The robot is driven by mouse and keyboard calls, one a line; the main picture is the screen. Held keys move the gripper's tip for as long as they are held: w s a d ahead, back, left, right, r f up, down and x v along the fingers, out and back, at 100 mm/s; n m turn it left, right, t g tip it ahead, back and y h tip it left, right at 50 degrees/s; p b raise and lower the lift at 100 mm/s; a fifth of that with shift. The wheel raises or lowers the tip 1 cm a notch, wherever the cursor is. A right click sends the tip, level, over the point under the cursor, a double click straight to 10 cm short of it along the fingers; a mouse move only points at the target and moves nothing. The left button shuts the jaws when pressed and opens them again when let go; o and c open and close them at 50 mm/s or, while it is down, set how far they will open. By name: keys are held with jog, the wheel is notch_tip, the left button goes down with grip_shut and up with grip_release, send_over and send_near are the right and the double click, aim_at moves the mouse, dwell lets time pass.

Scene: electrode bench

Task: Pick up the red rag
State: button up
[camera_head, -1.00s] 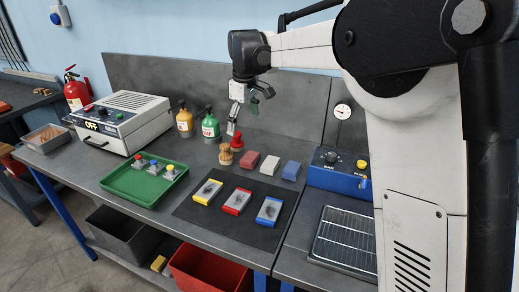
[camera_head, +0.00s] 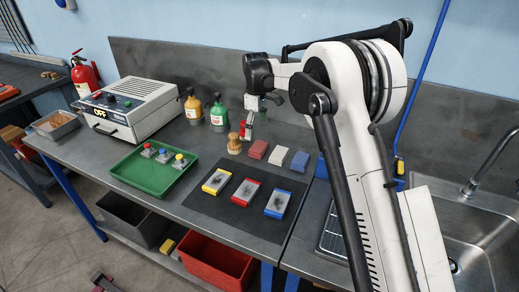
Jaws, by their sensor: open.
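The red rag (camera_head: 258,149) looks like a small folded, dull red pad. It lies on the grey bench at the left end of a row, beside a white rag (camera_head: 278,155) and a blue rag (camera_head: 300,161). My gripper (camera_head: 261,112) is open and points down, above and behind the red rag in the picture, apart from it. One finger shows in front of or close to a small red object (camera_head: 243,129); I cannot tell if they touch. Nothing is visibly held.
A wooden brush (camera_head: 234,143) stands just left of the red rag. Yellow, red and blue-edged blocks lie on a dark mat (camera_head: 228,212) in front. A yellow bottle (camera_head: 193,106) and green bottle (camera_head: 218,113) stand behind left. A green tray (camera_head: 132,178) sits left.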

aim_at(259, 146)
notch_tip(259, 146, down, 3)
jog(key=shift+s+d+f+p, duration=0.15)
jog(key=shift+s+f, duration=0.05)
jog(key=shift+f, duration=0.7)
jog(key=shift+s+d+f+p, duration=0.15)
jog(key=shift+d+f+p, duration=0.05)
jog(key=shift+f, duration=0.75)
jog(key=shift+s+d+f+p, duration=0.15)
jog(key=shift+s+f, duration=0.05)
jog(key=shift+f, duration=0.7)
jog(key=c, duration=1.1)
jog(key=shift+r, duration=0.1)
